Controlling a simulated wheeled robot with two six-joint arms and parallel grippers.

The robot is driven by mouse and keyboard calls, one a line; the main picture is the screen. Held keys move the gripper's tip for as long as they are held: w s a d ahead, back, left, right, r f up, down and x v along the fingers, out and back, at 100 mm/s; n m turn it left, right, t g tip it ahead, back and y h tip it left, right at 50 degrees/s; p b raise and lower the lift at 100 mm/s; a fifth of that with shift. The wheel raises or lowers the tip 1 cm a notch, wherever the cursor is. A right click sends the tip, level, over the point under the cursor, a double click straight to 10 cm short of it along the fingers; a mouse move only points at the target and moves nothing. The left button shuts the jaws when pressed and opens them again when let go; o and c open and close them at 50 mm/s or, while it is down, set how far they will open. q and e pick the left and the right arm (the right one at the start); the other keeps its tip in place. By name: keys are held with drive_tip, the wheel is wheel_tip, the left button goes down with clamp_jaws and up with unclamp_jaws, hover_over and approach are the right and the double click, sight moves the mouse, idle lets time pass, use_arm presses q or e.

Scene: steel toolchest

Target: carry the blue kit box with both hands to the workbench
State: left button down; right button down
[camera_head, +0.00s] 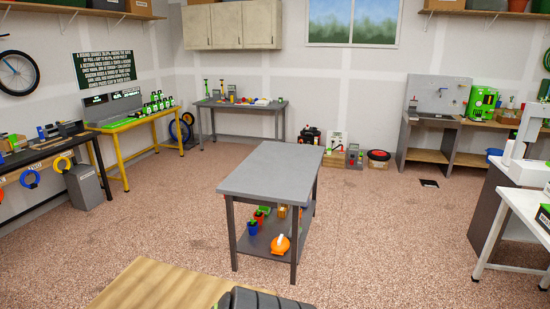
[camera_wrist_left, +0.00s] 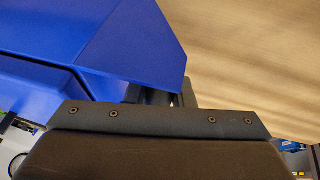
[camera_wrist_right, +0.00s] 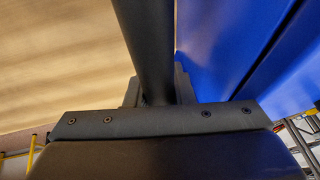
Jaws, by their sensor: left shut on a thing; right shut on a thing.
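The blue kit box (camera_wrist_left: 90,35) fills the upper left of the left wrist view, and its blue side also fills the right of the right wrist view (camera_wrist_right: 235,50). My left gripper (camera_wrist_left: 165,95) is shut at the box's edge; the held part is mostly hidden. My right gripper (camera_wrist_right: 157,90) is shut on a dark round bar (camera_wrist_right: 150,45) beside the blue side, seemingly the box's handle. The box does not show in the head view. A grey-topped table (camera_head: 270,170) stands ahead; I cannot tell whether it is the workbench.
A tan wooden surface (camera_head: 150,285) lies at the bottom of the head view. The grey table's top is bare; its lower shelf (camera_head: 262,245) holds small items. Other benches line the left wall (camera_head: 140,120), back wall (camera_head: 240,103) and right (camera_head: 460,122). Speckled floor (camera_head: 400,240) is open around the table.

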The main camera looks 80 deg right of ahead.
use_arm(q)
drive_tip(key=c, duration=1.2)
unclamp_jaws()
drive_tip(key=shift+s+f, duration=0.15)
drive_tip(key=shift+f, duration=0.05)
use_arm(e)
drive_tip(key=shift+s+f, duration=0.2)
drive_tip(key=shift+f, duration=0.15)
use_arm(q)
drive_tip(key=shift+o, duration=0.2)
drive_tip(key=shift+f, duration=0.1)
use_arm(e)
drive_tip(key=c, duration=1.5)
unclamp_jaws()
drive_tip(key=shift+f, duration=0.15)
drive_tip(key=o, duration=0.3)
drive_tip(key=shift+w, duration=0.1)
drive_tip(key=shift+o, duration=0.2)
drive_tip(key=shift+r, duration=0.25)
drive_tip(key=shift+w, duration=0.1)
